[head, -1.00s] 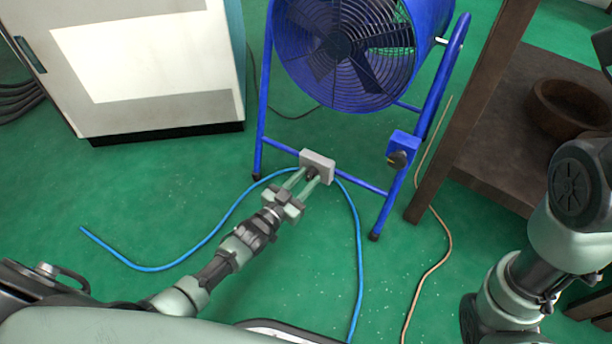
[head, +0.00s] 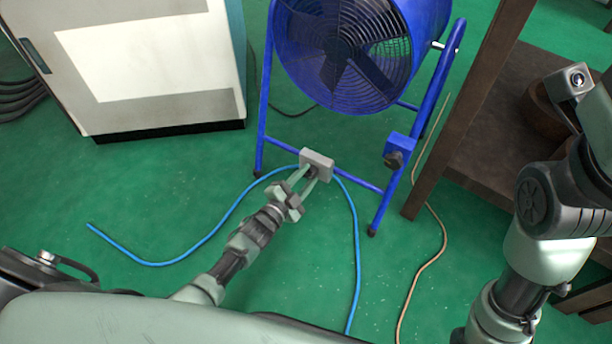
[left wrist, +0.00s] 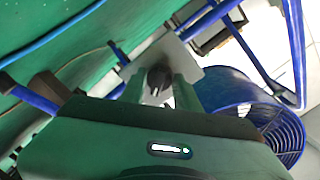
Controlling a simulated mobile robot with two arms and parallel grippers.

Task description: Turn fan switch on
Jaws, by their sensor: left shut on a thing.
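The blue fan (head: 428,30) stands on a blue tube frame. A grey switch box (head: 318,163) is on the frame's lower crossbar, with a dark knob (head: 311,173) on its front. My left gripper (head: 308,178) is shut on the knob, its fingers on either side of it. In the left wrist view, the dark knob (left wrist: 159,78) sits between the fingers of the left gripper (left wrist: 158,88), in front of the grey box plate (left wrist: 168,56). The fingers partly hide the knob. My right gripper is not in view; only my right arm shows at the right.
A blue box with a dark knob (head: 394,159) is on the frame's right leg. A blue cable (head: 355,240) and a tan cable (head: 432,262) lie on the green floor. A white cabinet (head: 222,60) stands left and a dark wooden table (head: 470,140) right.

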